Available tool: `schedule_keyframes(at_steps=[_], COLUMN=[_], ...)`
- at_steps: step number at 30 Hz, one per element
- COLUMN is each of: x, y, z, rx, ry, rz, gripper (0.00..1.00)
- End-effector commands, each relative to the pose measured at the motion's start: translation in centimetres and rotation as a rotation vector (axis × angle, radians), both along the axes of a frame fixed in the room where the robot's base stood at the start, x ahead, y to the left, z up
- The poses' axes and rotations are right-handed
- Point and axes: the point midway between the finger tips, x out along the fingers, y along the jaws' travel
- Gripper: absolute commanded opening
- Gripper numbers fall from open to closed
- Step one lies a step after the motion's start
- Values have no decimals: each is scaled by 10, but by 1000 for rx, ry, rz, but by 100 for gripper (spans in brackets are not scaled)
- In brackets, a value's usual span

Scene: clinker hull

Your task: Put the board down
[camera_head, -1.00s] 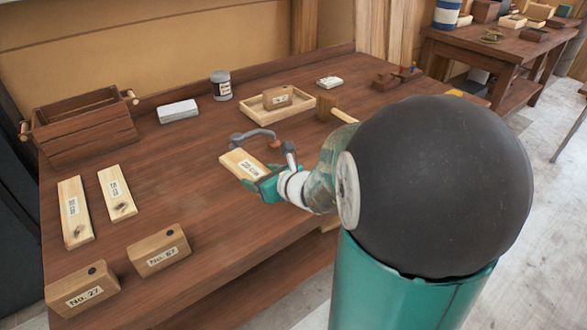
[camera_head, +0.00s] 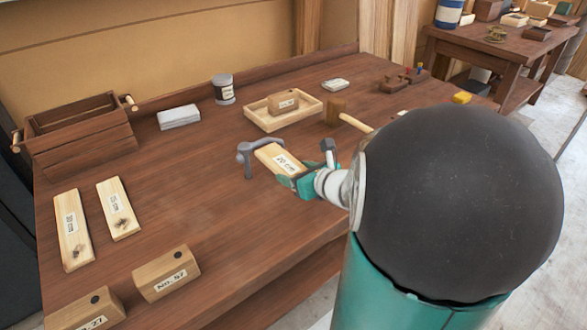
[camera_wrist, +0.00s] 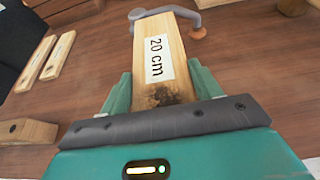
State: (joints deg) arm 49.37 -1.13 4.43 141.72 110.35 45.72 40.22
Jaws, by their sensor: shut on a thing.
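A pale wooden board (camera_head: 270,157) with a white "20 cm" label is held at its near end by my gripper (camera_head: 294,182). In the wrist view the board (camera_wrist: 172,40) stretches away from between the green fingers of my gripper (camera_wrist: 160,95), with a dark knot close to the jaws. The gripper is shut on it. The board seems to be above the workbench (camera_head: 200,225); the exact gap cannot be told.
Two labelled boards (camera_head: 72,230) (camera_head: 118,208) lie at left, with wooden blocks (camera_head: 165,272) in front. A crate (camera_head: 80,140), grey block (camera_head: 178,117), tin (camera_head: 223,88), tray (camera_head: 262,122) and mallet (camera_head: 336,110) stand behind. The bench middle is clear.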

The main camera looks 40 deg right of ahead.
Motion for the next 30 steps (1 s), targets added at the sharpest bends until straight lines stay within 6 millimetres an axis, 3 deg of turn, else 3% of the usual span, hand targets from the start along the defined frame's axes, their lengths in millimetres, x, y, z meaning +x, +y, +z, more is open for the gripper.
schedule_keyframes(at_steps=[7, 15, 23, 30], x=[9, 17, 21, 21], y=[-49, -79, -93, -93], z=[-23, -63, -80, -109], rx=[3, 3, 2, 1], ry=[2, 2, 0, 0], rz=[-3, -1, -1, 1], gripper=[38, 38, 38, 38])
